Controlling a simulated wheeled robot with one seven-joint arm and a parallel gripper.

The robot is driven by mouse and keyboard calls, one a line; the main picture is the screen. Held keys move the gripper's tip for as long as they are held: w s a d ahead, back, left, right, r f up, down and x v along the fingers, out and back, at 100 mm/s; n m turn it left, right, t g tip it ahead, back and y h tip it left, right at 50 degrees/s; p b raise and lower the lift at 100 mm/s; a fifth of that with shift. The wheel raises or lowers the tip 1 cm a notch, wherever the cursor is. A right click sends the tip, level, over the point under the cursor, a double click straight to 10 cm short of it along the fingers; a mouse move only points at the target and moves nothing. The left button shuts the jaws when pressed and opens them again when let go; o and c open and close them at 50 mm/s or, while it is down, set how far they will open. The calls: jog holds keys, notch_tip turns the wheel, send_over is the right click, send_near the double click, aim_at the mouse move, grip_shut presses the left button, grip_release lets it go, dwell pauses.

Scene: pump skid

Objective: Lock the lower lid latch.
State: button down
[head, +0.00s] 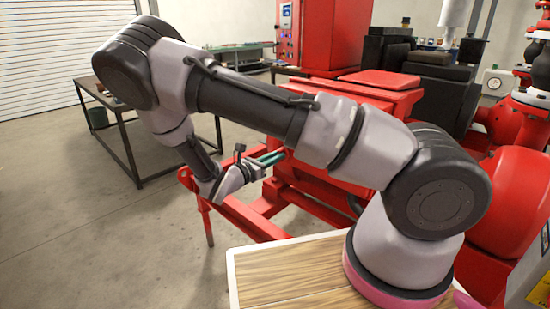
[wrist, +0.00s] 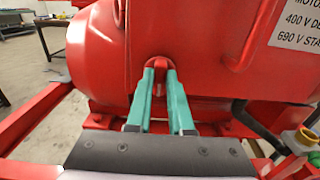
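My gripper (wrist: 160,72) has two green fingers, a narrow gap apart, pointing at the front of a rounded red housing (wrist: 105,60). A small red tab (wrist: 159,70) shows between the fingertips, in front of a dark round recess. It looks like a latch handle, but I cannot tell whether it is the lower lid latch. I cannot tell whether the fingers touch it. In the head view my gripper (head: 268,158) reaches in at the left of the red skid, and my arm hides the housing and tab there.
Red frame rails (wrist: 35,118) run beside and below the housing. A brass fitting (wrist: 303,138) and dark hose lie at right in the wrist view. A dark table (head: 140,130) stands at left in the head view. The floor (head: 90,235) in front of it is clear.

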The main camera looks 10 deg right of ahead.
dwell(0.4)
jog(key=shift+s+d+f+m, duration=0.1)
jog(key=shift+m, duration=4.4)
jog(key=shift+s+f+m, duration=0.1)
jog(key=shift+m, duration=4.4)
jog(key=c, duration=0.8)
grip_release()
jog(key=v, duration=1)
jog(key=shift+s+a, duration=0.25)
jog(key=shift+a, duration=0.1)
